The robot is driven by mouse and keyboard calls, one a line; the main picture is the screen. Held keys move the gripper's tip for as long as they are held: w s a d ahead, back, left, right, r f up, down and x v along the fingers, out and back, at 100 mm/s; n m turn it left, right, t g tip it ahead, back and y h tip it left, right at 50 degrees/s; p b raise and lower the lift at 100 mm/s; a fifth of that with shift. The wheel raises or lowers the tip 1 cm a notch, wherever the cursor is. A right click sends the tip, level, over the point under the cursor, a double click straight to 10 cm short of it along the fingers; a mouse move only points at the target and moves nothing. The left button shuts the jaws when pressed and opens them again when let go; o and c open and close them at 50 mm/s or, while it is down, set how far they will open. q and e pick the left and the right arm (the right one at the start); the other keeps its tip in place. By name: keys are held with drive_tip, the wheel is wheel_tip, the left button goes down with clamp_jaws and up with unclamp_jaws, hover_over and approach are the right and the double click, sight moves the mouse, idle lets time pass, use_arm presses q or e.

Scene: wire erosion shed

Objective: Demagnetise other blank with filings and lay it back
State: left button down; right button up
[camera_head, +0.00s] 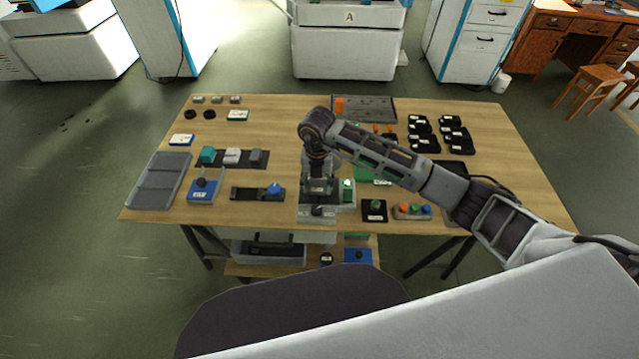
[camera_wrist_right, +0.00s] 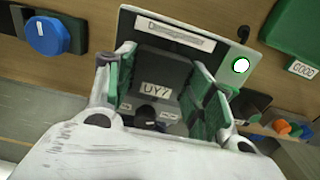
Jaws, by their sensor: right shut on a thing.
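My right gripper (camera_head: 318,184) is over the grey device (camera_head: 316,212) at the table's front middle. In the wrist view the gripper (camera_wrist_right: 160,88) has green-padded fingers shut on a dark grey block (camera_wrist_right: 163,72). A label reading something like "UY7" shows between the fingers. A dark plate with a label strip and a lit white-green lamp (camera_wrist_right: 240,65) stands just beyond it. Whether the block touches the device is hidden. A teal block (camera_head: 207,154), a light grey block (camera_head: 232,155) and a dark grey block (camera_head: 256,156) sit on a dark strip. My left gripper is not in view.
Left of the device are a blue-knobbed black fixture (camera_head: 258,194), a blue box with a black knob (camera_head: 204,190) and a grey compartment tray (camera_head: 160,179). Right are a black box (camera_head: 374,210) and a coloured-button box (camera_head: 412,211). A green tray (camera_wrist_right: 293,35) lies close by.

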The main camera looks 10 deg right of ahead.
drive_tip(key=shift+w+a, duration=0.2)
drive_tip(key=shift+a, duration=0.4)
drive_tip(key=shift+a, duration=0.15)
drive_tip(key=shift+w+a, duration=0.1)
drive_tip(key=shift+a, duration=0.05)
drive_tip(key=shift+w+a+b, duration=0.2)
drive_tip(key=shift+a+b, duration=0.25)
drive_tip(key=shift+a, duration=0.3)
drive_tip(key=shift+w+a, duration=0.1)
drive_tip(key=shift+a, duration=0.25)
drive_tip(key=shift+a, duration=0.25)
drive_tip(key=shift+r, duration=0.25)
